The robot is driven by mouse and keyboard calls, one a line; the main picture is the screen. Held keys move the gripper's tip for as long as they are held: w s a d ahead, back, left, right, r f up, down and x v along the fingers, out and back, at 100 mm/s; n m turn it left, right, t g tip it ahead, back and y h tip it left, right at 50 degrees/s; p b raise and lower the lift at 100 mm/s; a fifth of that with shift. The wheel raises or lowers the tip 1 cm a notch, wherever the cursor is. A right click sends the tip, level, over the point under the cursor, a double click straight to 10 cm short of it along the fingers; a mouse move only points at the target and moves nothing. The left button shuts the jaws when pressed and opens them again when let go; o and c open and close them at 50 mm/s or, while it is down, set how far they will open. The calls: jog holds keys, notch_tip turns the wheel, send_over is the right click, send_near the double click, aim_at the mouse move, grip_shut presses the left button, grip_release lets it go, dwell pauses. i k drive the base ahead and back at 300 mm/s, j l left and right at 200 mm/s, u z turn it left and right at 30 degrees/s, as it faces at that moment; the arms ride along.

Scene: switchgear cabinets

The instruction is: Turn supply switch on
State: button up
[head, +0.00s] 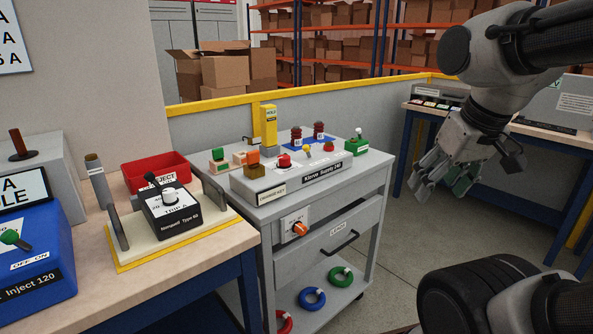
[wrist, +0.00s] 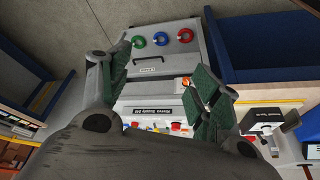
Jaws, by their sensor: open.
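My gripper (head: 446,178) is open and empty, in the air right of the cart, touching nothing.
The cart front has an orange rotary knob (head: 299,229) and a drawer handle (head: 344,243). A workbench (head: 190,251) is at left. Floor right of the cart is clear.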

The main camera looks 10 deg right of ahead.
aim_at(284, 161)
jog(key=i+l+u, duration=0.25)
jog(key=u, duration=0.2)
jog(key=i+l+u, duration=0.4)
